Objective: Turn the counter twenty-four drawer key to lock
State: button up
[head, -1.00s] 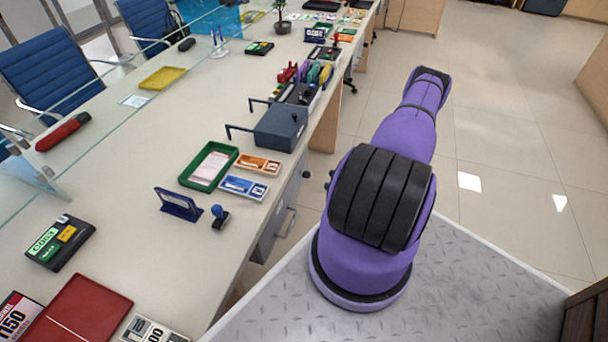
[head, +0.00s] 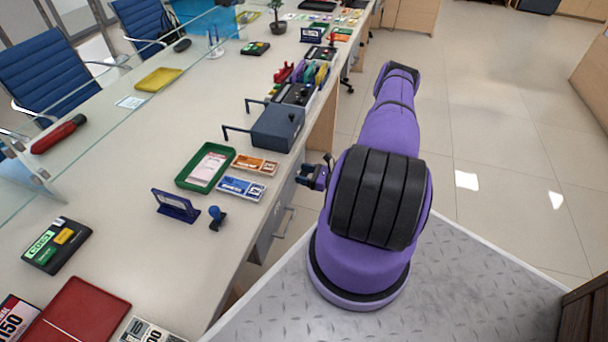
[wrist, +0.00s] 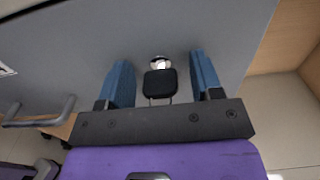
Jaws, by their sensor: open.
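In the wrist view, the drawer key (wrist: 160,84) has a black head and sits in a round silver lock (wrist: 160,62) on the grey drawer front (wrist: 80,65). My gripper (wrist: 160,78) is open, with one blue finger on each side of the key and a gap on both sides. In the head view, my gripper (head: 310,174) is partly hidden by my purple arm. It is beside the counter's edge, near the grey drawer unit (head: 268,238). The key cannot be made out in the head view.
A bar handle (wrist: 40,118) sticks out to the left of the key in the wrist view. The counter top (head: 120,205) overhangs the drawers and holds a grey box (head: 277,128), a green tray (head: 180,181) and a stamp (head: 216,217). The floor to the right is clear.

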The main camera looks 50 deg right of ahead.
jog(key=c, duration=0.9)
jog(key=shift+c, duration=0.2)
jog(key=shift+n, duration=0.4)
jog(key=n, duration=0.3)
jog(key=shift+n, duration=0.3)
jog(key=n, duration=0.4)
jog(key=shift+s+a+n, duration=0.1)
jog(key=shift+n, duration=0.2)
jog(key=n, duration=0.4)
jog(key=shift+f, duration=0.1)
jog(key=shift+f+n, duration=0.1)
jog(key=shift+n, duration=2.4)
